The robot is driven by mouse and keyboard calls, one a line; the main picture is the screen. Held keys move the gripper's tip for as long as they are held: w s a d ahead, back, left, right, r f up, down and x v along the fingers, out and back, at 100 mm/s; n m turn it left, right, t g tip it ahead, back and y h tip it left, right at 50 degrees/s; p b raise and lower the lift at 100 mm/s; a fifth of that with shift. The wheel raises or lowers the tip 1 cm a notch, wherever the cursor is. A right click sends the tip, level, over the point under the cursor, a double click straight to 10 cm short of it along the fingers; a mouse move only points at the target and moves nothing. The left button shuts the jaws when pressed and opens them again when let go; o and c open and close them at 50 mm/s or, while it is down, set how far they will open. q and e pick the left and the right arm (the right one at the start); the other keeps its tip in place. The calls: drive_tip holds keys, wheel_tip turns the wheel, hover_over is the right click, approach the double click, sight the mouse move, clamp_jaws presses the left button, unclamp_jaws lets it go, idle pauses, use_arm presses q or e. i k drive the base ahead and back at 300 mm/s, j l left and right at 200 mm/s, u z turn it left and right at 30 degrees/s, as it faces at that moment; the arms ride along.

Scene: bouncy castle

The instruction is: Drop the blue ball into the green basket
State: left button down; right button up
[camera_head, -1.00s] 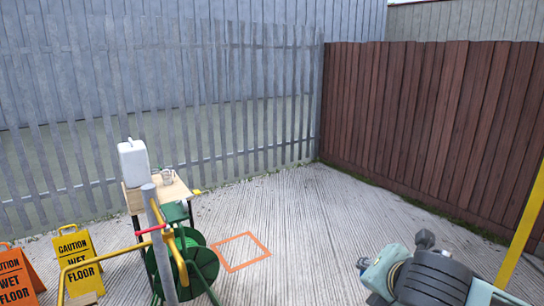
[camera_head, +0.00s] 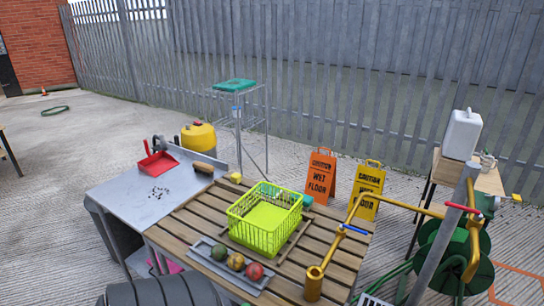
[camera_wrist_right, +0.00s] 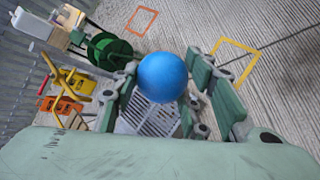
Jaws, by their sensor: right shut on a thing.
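The blue ball (camera_wrist_right: 162,77) is held between the fingers of my right gripper (camera_wrist_right: 160,86) in the right wrist view. The gripper is shut on it, with open ground and a grey grating behind the ball. The green basket (camera_head: 262,240) stands upright on a slatted wooden table in the head view, and its inside looks empty. The ball and my right gripper are not in the head view, so their distance from the basket does not show. My left gripper is not in view.
A yellow pipe (camera_head: 330,262) rises right of the basket. A grey sink unit (camera_head: 135,192) with a red dustpan (camera_head: 157,165) adjoins on the left.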

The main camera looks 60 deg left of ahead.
sight(274, 215)
drive_tip(key=u, duration=1.95)
